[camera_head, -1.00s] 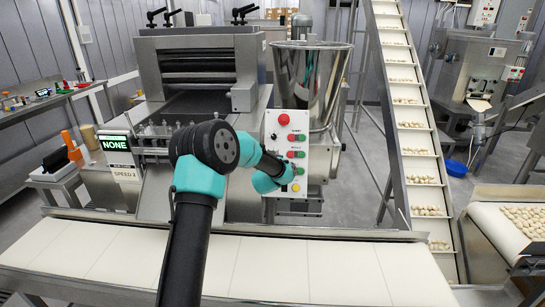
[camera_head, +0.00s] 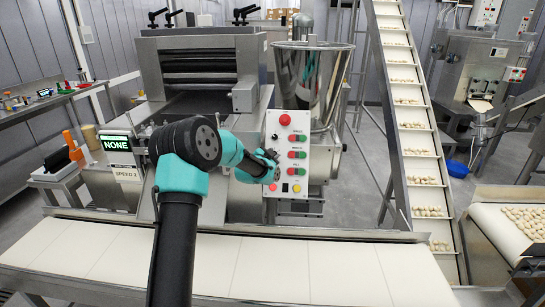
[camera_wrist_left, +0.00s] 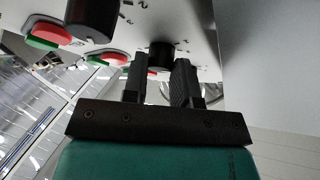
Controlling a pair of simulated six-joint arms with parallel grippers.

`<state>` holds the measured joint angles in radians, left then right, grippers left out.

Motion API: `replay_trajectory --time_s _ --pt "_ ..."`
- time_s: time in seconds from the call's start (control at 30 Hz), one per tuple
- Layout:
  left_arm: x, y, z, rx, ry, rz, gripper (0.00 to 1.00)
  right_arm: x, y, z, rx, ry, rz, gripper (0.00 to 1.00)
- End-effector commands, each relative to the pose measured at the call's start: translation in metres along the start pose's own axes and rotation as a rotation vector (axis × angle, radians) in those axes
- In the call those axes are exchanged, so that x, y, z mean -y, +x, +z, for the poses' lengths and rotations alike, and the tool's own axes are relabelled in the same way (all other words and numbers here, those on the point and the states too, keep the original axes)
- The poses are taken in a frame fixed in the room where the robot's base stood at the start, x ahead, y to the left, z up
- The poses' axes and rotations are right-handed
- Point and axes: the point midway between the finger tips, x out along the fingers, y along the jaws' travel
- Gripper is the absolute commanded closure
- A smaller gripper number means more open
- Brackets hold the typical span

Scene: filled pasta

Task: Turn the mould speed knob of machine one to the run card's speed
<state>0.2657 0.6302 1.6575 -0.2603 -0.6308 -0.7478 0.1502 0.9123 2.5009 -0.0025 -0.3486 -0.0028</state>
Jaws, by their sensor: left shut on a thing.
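The control panel (camera_head: 284,122) of the machine stands upright at the centre of the head view, with a red stop button (camera_head: 285,120) and pairs of red and green buttons. My left gripper (camera_head: 271,158) is at the panel's left edge. In the left wrist view its two fingers (camera_wrist_left: 160,80) are shut on a black knob (camera_wrist_left: 160,54), one on each side. A second black knob (camera_wrist_left: 92,16) is nearby. Printed marks by the knobs are too small to read. A card (camera_head: 125,173) reads "SPEED 2". My right gripper is out of view.
A green display (camera_head: 115,143) reads "NONE". Red and green buttons (camera_wrist_left: 104,57) lie beside the gripped knob. A steel hopper (camera_head: 312,75) stands behind the panel, and a pale conveyor belt (camera_head: 210,265) crosses the front. An inclined conveyor (camera_head: 412,125) rises at the right.

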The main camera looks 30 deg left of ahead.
Motion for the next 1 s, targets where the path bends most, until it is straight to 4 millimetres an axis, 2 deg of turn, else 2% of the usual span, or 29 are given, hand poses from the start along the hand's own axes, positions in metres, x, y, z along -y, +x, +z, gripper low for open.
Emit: replay_trajectory --time_s 0.3,0.77,0.8,1.0 --pt "0.0011 -0.0001 -0.0004 0.004 0.115 0.073 0.98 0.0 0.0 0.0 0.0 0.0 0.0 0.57" --pt "0.0011 0.0001 -0.0004 0.005 0.131 0.083 0.98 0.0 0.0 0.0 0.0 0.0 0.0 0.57" --pt "0.0011 0.0001 -0.0005 0.005 0.131 0.083 0.72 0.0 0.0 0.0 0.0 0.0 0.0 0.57" --pt "0.0012 0.0001 -0.0004 0.005 0.131 0.082 0.53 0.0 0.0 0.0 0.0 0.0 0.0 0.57"
